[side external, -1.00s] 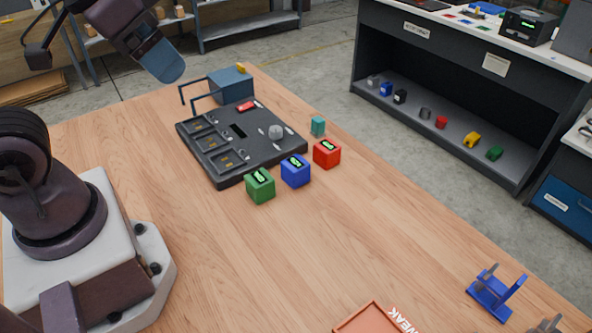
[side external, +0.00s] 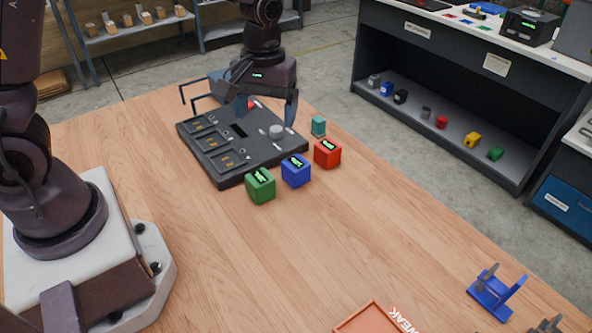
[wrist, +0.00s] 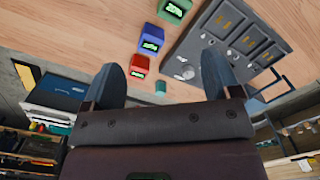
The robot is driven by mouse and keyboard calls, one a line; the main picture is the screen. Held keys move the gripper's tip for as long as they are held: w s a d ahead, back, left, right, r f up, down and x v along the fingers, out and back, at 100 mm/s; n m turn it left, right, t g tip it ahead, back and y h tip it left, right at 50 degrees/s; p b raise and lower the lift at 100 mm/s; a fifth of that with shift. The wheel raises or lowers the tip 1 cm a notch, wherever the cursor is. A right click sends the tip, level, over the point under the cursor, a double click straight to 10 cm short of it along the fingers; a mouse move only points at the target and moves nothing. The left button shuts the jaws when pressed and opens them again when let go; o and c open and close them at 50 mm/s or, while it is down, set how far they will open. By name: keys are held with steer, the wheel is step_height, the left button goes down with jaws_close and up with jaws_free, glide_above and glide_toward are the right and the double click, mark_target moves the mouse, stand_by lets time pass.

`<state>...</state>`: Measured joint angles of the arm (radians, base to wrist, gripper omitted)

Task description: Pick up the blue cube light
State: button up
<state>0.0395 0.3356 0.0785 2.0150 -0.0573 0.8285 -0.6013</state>
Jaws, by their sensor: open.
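The blue cube light (side external: 296,170) sits on the wooden table between the green cube light (side external: 260,185) and the red cube light (side external: 327,153), each with a lit display on it. In the wrist view the blue cube (wrist: 152,40) is ahead of my fingers, with the red cube (wrist: 139,66) close to the left finger and the green cube (wrist: 174,11) farther off. My gripper (side external: 267,110) is open and empty, above the dark tray beyond the cubes. Its fingers (wrist: 163,84) show wide apart in the wrist view.
The dark tray (side external: 233,172) with slots and small parts lies beside the cubes. A small teal block (side external: 318,126) stands near the red cube. A blue stand (side external: 495,292) and an orange tray (side external: 372,322) are at the near right. The table's middle is clear.

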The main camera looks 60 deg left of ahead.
mark_target(296, 162)
steer(key=w+f+n, duration=0.3)
steer(key=f+n, duration=0.1)
steer(key=f, duration=0.1)
steer(key=w+a+f+n, duration=0.1)
steer(key=w+f+n, duration=0.1)
steer(key=shift+w+f, duration=0.2)
steer(key=shift+w, duration=0.1)
steer(key=f+n, duration=0.1)
steer(key=f, duration=0.1)
steer(key=w+f+n, duration=0.1)
steer(key=f+n, duration=0.1)
steer(key=w+f+n, duration=0.1)
steer(key=f+n, duration=0.1)
steer(key=f, duration=0.1)
steer(key=shift+w, duration=0.25)
steer(key=shift+s+a+f, duration=0.1)
steer(key=shift+a+f, duration=0.1)
steer(key=shift+f, duration=1.15)
steer(key=shift+s+a+f, duration=0.1)
steer(key=shift+a+f, duration=0.1)
steer(key=shift+f, duration=1.15)
steer(key=c, duration=1.1)
steer(key=shift+c, duration=0.2)
